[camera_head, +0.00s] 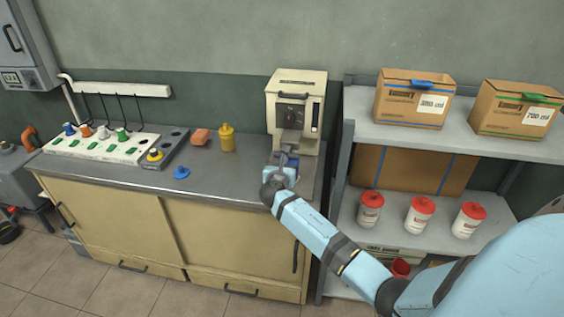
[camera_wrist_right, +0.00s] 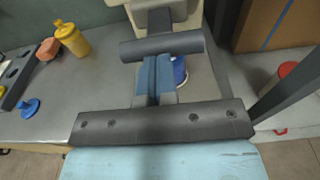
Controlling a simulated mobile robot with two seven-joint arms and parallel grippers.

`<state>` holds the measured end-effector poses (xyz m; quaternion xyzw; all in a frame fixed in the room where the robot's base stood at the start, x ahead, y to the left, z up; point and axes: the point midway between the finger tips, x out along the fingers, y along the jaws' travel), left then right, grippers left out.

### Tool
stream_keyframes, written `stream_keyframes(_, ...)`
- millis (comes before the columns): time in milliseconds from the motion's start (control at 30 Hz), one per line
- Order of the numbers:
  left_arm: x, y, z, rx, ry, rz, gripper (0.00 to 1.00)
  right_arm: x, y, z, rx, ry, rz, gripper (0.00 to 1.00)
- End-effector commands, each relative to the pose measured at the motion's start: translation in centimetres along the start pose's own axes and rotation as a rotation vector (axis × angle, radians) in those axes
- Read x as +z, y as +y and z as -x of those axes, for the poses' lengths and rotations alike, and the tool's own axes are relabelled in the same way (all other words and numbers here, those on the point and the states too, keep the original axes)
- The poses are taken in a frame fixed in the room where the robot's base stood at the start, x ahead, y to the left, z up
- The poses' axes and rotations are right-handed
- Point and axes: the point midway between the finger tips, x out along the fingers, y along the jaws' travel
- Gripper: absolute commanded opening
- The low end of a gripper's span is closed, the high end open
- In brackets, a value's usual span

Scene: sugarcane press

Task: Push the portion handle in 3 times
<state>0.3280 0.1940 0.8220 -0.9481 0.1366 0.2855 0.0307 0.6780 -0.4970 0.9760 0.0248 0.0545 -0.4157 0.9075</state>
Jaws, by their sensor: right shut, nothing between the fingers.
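The cream dispenser machine (camera_head: 297,100) stands at the right end of the counter against the wall, with a dark panel on its front. In the right wrist view the portion handle (camera_wrist_right: 162,46) is a dark grey horizontal bar at the front of the machine. My right gripper (camera_head: 285,160) is in front of the machine's lower part. Its fingers (camera_wrist_right: 157,66) are shut and empty, with the tips at the bar. I cannot tell whether they touch it. My left gripper is not in view.
A blue-and-white round item (camera_wrist_right: 179,70) shows partly behind my fingers. A yellow bottle (camera_head: 227,138), a reddish block (camera_head: 200,137) and a blue piece (camera_head: 181,172) are on the counter (camera_head: 225,180). A grey shelf (camera_head: 400,134) with boxes and red-lidded tubs stands at right.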

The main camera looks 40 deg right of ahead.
Motion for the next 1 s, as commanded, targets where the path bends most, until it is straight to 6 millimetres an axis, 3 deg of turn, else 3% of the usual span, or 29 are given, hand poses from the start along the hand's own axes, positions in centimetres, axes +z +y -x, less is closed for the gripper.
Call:
stream_keyframes(67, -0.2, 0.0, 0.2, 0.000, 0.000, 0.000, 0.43, 0.0, -0.2, -0.1, 0.000, 0.000, 0.002, 0.00)
stream_keyframes(300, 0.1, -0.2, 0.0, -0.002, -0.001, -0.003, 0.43, -0.2, -0.2, 5.9, 0.002, 0.001, -0.001, 0.00)
stream_keyframes(500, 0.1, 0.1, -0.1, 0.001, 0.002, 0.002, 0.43, -0.1, -0.1, 8.9, 0.002, -0.001, 0.001, 0.00)
stream_keyframes(700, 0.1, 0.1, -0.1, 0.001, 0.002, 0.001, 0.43, -0.1, -0.2, 9.9, 0.000, 0.000, 0.001, 0.00)
stream_keyframes(1000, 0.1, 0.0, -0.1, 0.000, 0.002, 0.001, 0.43, -0.1, -0.1, 9.9, 0.000, 0.000, 0.000, 0.00)
